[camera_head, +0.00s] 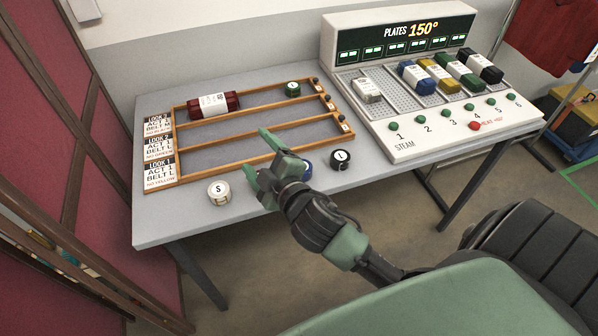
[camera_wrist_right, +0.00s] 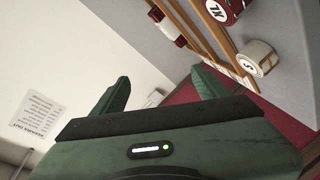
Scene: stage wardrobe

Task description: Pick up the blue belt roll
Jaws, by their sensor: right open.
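The blue belt roll (camera_head: 307,172) stands on the grey table in front of the wooden rack. It is mostly hidden behind my right gripper in the head view, with only a blue edge and a bit of pale top showing. My right gripper (camera_head: 258,152) is open and empty, above the table's front part, its fingers pointing left and past the blue roll. In the right wrist view the open fingers (camera_wrist_right: 163,85) have nothing between them, and I cannot make out the blue roll there. My left gripper is not in view.
A white roll marked S (camera_head: 219,192) and a black roll (camera_head: 340,160) flank the blue one. The wooden rack (camera_head: 160,187) holds a red bundle (camera_head: 213,104) and a green roll (camera_head: 293,89). A steam plate console (camera_head: 408,150) stands right, with several coloured bundles.

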